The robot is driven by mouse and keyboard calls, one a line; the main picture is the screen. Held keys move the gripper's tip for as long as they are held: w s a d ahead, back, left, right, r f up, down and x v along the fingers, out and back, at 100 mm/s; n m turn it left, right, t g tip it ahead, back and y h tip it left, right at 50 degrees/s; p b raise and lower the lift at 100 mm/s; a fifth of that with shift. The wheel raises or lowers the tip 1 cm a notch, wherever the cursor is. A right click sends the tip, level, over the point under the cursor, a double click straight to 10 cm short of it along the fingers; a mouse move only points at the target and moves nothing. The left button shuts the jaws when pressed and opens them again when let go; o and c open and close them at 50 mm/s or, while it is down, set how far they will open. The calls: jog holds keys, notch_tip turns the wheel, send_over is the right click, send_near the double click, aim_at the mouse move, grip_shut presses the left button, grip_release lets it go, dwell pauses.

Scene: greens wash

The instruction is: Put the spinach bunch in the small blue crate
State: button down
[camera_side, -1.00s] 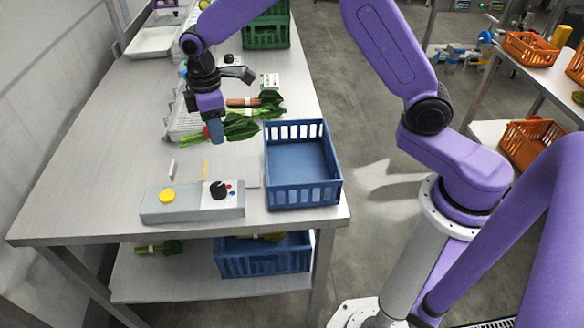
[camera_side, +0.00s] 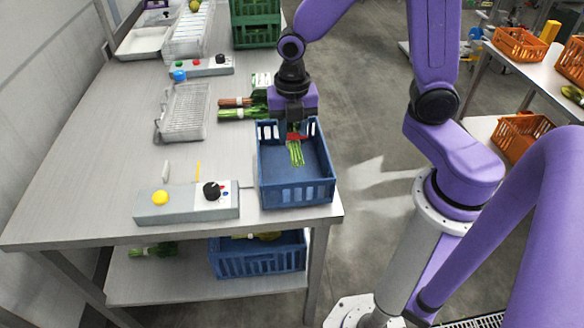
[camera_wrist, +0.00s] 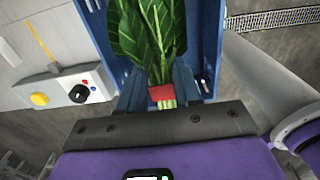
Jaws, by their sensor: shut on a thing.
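My gripper (camera_side: 296,132) is shut on the spinach bunch (camera_side: 296,153) at its red band. In the side view it is within the outline of the blue crate (camera_side: 290,196) on the table, at the crate's far end. Pale green stems point toward the near end; the leaves are mostly hidden there. In the wrist view, the dark green spinach leaves (camera_wrist: 145,30) spread beyond the fingers (camera_wrist: 161,92), between the blue crate walls (camera_wrist: 206,40). I cannot tell whether the bunch touches the crate floor.
Other bunches (camera_side: 240,110) lie behind the crate, left of my gripper. A wire rack (camera_side: 183,112) is farther left. A control box (camera_side: 187,203) stands left of the crate. A green crate (camera_side: 254,30) is at the back. Another blue crate (camera_side: 258,261) is on the lower shelf.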

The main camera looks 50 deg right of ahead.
aim_at(292, 175)
jog(key=shift+f, duration=4.75)
jog(key=shift+f, duration=0.15)
jog(key=c, duration=0.8)
grip_release()
notch_tip(292, 175, up, 11)
jog(key=shift+f, duration=0.1)
jog(key=shift+s+r, duration=0.1)
jog(key=shift+r, duration=0.7)
jog(key=s+r+m, duration=0.1)
jog(key=s+m, duration=0.3)
jog(key=s, duration=0.2)
jog(key=s+d+r+m, duration=0.1)
jog(key=s+m, duration=0.4)
jog(key=s, duration=0.1)
jog(key=s+r+m, duration=0.2)
jog(key=s+m, duration=0.3)
jog(key=s, duration=0.1)
jog(key=shift+d, duration=0.2)
